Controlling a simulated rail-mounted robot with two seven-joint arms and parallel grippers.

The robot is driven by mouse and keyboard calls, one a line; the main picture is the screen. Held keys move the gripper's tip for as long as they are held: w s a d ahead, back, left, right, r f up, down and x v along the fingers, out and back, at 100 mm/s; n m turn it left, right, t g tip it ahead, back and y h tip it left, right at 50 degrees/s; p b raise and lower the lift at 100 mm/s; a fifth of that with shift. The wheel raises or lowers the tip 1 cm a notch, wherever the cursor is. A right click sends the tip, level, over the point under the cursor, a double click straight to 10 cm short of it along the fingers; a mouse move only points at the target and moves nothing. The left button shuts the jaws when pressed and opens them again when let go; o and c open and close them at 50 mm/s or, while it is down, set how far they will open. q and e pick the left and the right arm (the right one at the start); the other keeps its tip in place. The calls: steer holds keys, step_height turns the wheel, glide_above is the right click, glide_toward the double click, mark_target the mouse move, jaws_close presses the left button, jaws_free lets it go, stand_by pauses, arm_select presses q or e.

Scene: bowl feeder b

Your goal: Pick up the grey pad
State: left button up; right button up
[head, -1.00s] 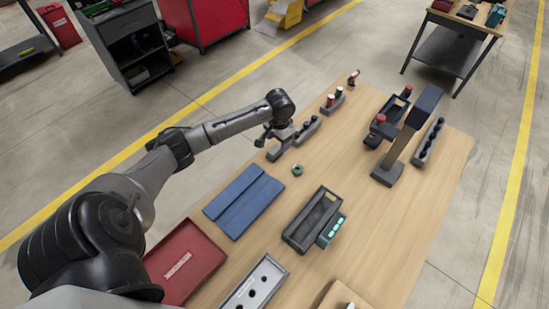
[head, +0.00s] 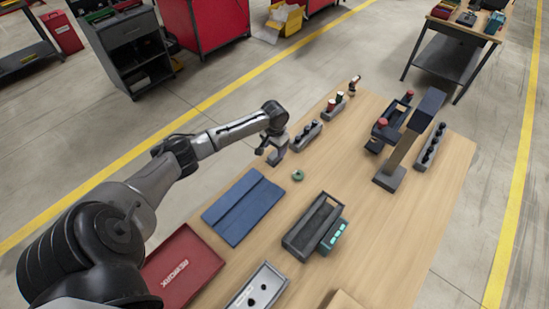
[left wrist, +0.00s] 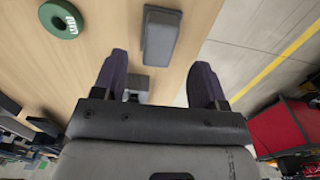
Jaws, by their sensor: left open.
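The grey pad (left wrist: 161,34) is a plain rectangular block on the wooden table near its edge, ahead of my fingers in the left wrist view. In the head view, a grey shape (head: 280,155) at the table's far left edge seems to be this pad, partly hidden by my gripper. My left gripper (head: 268,148) is above the table edge beside it. In the left wrist view my left gripper (left wrist: 160,72) has its two dark fingers spread wide, with the pad beyond the tips and not held. A small grey piece (left wrist: 137,84) shows near the left finger. My right gripper is out of view.
A green ring (head: 298,175) lies close by on the table. A rack with black knobs (head: 306,136) stands just beyond. A blue folded mat (head: 242,206), a dark tray (head: 312,225) and a red tray (head: 182,268) are nearer. Bare wood lies right of the ring.

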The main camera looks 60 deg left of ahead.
mark_target(275, 154)
arm_select(q)
steer(key=shift+d+f, duration=0.1)
steer(key=shift+f, duration=2.2)
steer(key=c, duration=1)
steer(key=shift+r, duration=0.1)
steer(key=shift+r, duration=0.45)
steer(key=r, duration=0.3)
steer(key=shift+w+d+r, duration=0.3)
steer(key=shift+d+r, duration=0.05)
steer(key=shift+d, duration=0.05)
steer(key=w+d+r, duration=0.4)
steer(key=d, duration=0.1)
steer(key=w+d+r, duration=0.2)
steer(key=w+d, duration=0.1)
steer(key=shift+r, duration=0.15)
